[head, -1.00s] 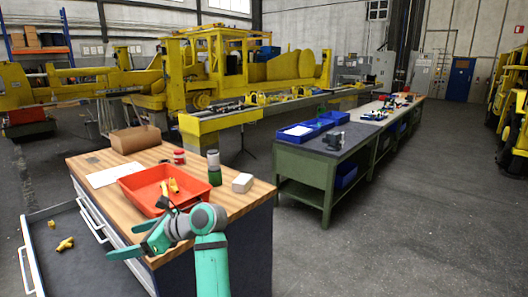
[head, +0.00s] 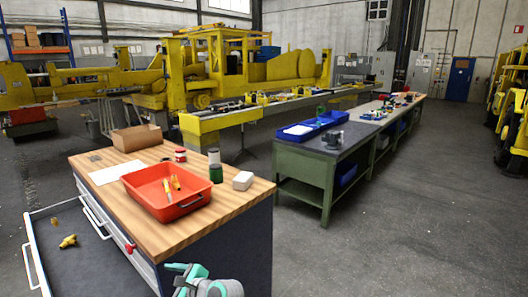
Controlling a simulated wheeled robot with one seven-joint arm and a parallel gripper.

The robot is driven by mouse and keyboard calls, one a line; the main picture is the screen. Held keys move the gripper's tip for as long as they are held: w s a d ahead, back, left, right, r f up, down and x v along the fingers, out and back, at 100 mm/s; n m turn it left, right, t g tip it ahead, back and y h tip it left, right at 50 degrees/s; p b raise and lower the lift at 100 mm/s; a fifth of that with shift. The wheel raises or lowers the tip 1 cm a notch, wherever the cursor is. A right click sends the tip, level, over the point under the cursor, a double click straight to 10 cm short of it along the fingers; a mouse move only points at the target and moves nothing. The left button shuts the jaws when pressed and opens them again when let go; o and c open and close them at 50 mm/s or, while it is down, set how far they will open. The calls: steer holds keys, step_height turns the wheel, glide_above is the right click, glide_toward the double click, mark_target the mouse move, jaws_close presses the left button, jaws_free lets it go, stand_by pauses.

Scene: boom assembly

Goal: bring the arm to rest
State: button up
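My arm is folded low at the bottom edge of the head view, in front of the workbench cabinet (head: 215,245). A teal and grey end part, which looks like my gripper (head: 183,274), shows beside a grey joint. Its fingers are not clear, and I cannot see whether they are open or shut. No held object shows. The rest of the arm is cut off by the frame.
A red tray (head: 155,205) with yellow-handled tools stands on the wooden top. An open drawer (head: 85,262) juts out left, holding yellow parts. The floor at right is clear.

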steer(key=s+d+f+t+h, duration=0.1)
steer(key=s+d+f, duration=0.15)
steer(key=f, duration=0.25)
steer(key=s+d+f+n+t+h, duration=0.1)
steer(key=s+d+f+t, duration=0.1)
steer(key=d+f, duration=0.25)
steer(key=s+d+f+t+h, duration=0.1)
steer(key=s+d+f, duration=0.1)
steer(key=f, duration=0.3)
steer(key=s+d+f+n+t+h, duration=0.2)
steer(key=s+d+f+n+h, duration=0.25)
steer(key=s+d+f, duration=0.6)
steer(key=s+d+r+n+t+h, duration=0.1)
steer(key=s+d+r+n, duration=0.2)
steer(key=s, duration=0.7)
steer(key=s+d+r+n+t+h, duration=0.1)
steer(key=s+d+r+n, duration=0.3)
steer(key=s, duration=0.6)
steer(key=s+d+r+n+t+h, duration=0.1)
steer(key=s+d+r+n+h, duration=0.2)
steer(key=s+r+n, duration=0.3)
steer(key=d+v, duration=0.1)
steer(key=v, duration=0.4)
steer(key=shift+w, duration=0.1)
